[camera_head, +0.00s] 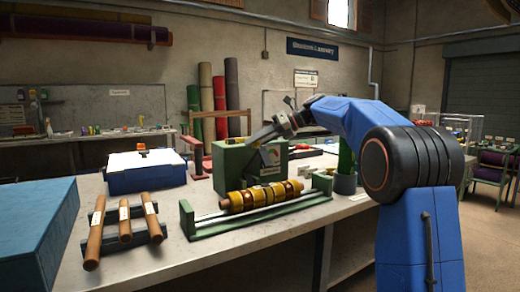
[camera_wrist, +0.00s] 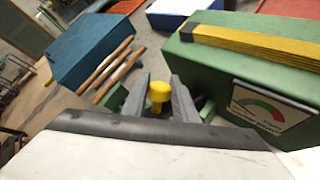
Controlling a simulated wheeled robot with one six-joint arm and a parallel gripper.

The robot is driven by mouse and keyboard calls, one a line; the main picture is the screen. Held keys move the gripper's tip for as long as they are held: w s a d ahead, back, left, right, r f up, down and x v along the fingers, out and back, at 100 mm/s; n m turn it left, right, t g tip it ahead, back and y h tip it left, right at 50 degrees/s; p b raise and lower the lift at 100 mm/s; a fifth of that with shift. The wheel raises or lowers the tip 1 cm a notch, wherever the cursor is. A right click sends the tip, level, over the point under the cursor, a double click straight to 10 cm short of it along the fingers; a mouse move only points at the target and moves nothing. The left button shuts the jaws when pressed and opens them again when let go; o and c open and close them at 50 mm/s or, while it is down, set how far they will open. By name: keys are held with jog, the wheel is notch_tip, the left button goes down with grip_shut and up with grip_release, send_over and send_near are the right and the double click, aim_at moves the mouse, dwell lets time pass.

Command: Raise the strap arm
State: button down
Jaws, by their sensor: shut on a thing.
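My gripper (camera_head: 252,142) reaches left and down in front of the green box (camera_head: 228,165), whose gauge face shows on the front. In the wrist view, my gripper (camera_wrist: 157,84) has its two grey fingers on either side of a yellow round-headed knob (camera_wrist: 158,91) and is shut on it. A yellow strap-like band (camera_wrist: 250,43) lies along the top of the green box (camera_wrist: 205,63). The strap arm itself cannot be told apart clearly; the fingers hide what the knob is fixed to.
A yellow-banded roller (camera_head: 262,196) lies in a green stand (camera_head: 188,219) in front of the box. Brown tubes (camera_head: 125,222) rest on a dark rack to the left. A blue-and-white case (camera_head: 146,176) and a large blue block (camera_head: 37,228) stand farther left.

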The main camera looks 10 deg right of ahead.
jog(key=shift+w+a+r, duration=0.1)
jog(key=shift+w+a, duration=0.05)
jog(key=shift+w, duration=0.35)
jog(key=shift+w+a+r, duration=0.15)
jog(key=shift+w+a, duration=0.1)
jog(key=shift+w, duration=0.6)
jog(key=c, duration=1.4)
grip_release()
jog(key=shift+w, duration=0.15)
jog(key=shift+c, duration=0.2)
jog(key=v, duration=1.7)
jog(key=shift+r, duration=0.35)
